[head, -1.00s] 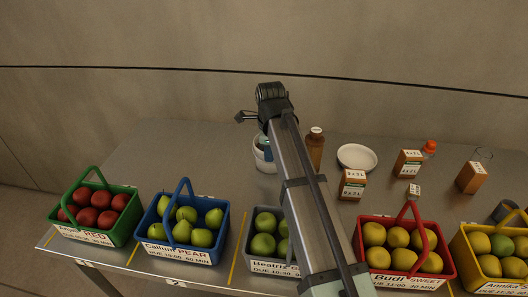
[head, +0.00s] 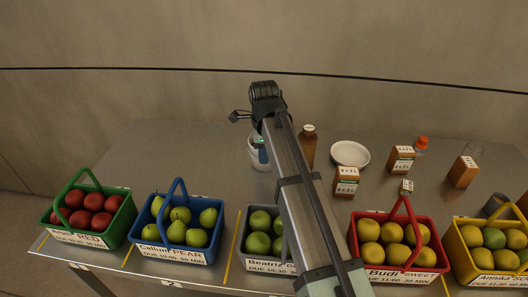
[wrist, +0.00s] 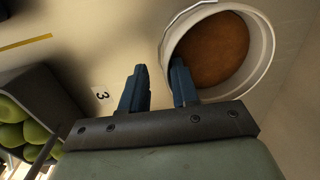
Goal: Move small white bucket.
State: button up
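The small white bucket (head: 253,157) stands on the metal table behind my arm, which hides part of it in the head view. In the wrist view the bucket (wrist: 267,65) is seen from above, with a pale rim and brown contents. My gripper (wrist: 160,85) is open, with two blue fingers and an empty gap between them. The right finger overlaps the bucket's near-left rim in the picture; I cannot tell whether it is inside the bucket or touching it. The left finger is outside, over bare table.
A grey basket of green apples (head: 246,248) stands at the front, with blue (head: 180,253), red (head: 398,255) and green (head: 88,235) fruit baskets beside it. A brown bottle (head: 308,148) and a white plate (head: 350,153) stand right of the arm. The table left of the bucket is clear.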

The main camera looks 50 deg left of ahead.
notch_tip(320, 180, up, 14)
jog(key=shift+s+d, duration=0.4)
jog(key=shift+d, duration=0.05)
jog(key=shift+f, duration=0.15)
dwell(0.5)
